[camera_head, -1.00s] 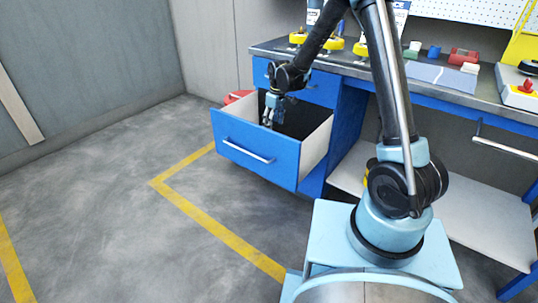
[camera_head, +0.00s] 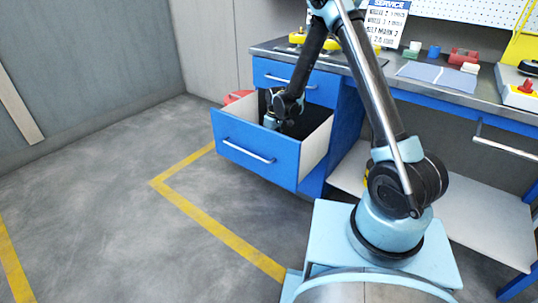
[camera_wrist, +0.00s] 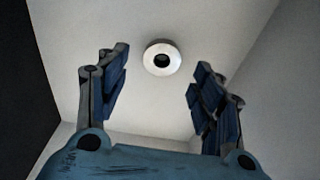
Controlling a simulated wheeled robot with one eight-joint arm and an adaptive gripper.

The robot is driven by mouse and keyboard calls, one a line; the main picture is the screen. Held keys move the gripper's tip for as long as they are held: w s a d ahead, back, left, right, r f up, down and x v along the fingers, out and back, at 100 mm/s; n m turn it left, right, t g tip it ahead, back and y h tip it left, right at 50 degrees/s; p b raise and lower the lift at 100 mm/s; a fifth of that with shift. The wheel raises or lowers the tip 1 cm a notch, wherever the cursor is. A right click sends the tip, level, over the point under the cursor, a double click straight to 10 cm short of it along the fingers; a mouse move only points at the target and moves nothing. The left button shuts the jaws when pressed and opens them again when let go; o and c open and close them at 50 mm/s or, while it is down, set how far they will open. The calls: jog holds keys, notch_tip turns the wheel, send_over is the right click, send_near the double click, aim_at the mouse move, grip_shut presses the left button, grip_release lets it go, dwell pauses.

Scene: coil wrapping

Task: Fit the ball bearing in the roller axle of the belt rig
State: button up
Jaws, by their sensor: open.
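The ball bearing (camera_wrist: 153,67), a pale ring with a dark centre, lies on the light floor of the open drawer in the wrist view. My gripper (camera_wrist: 158,95) is open, and its two blue-padded fingers stand apart at either side of the view, with the bearing farther ahead in line with the gap. Nothing is between the pads. In the head view my gripper (camera_head: 271,122) is down inside the drawer (camera_head: 254,150), with its fingertips hidden behind the drawer front. The bearing is hidden in that view. I cannot make out the roller axle.
The drawer walls stand close around my gripper. The blue workbench (camera_head: 440,93) holds a blue-grey mat (camera_head: 437,75), a red part (camera_head: 463,57), a green part (camera_head: 412,50) and several yellow items. A red thing (camera_head: 237,97) is behind the drawer. The floor in front is clear.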

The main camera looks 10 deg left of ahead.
jog(key=shift+a+f, duration=0.25)
jog(key=shift+f, duration=1.05)
jog(key=shift+a+f, duration=0.2)
jog(key=shift+f, duration=1.05)
jog(key=c, duration=1.3)
jog(key=shift+o, duration=0.2)
jog(key=shift+r, duration=0.2)
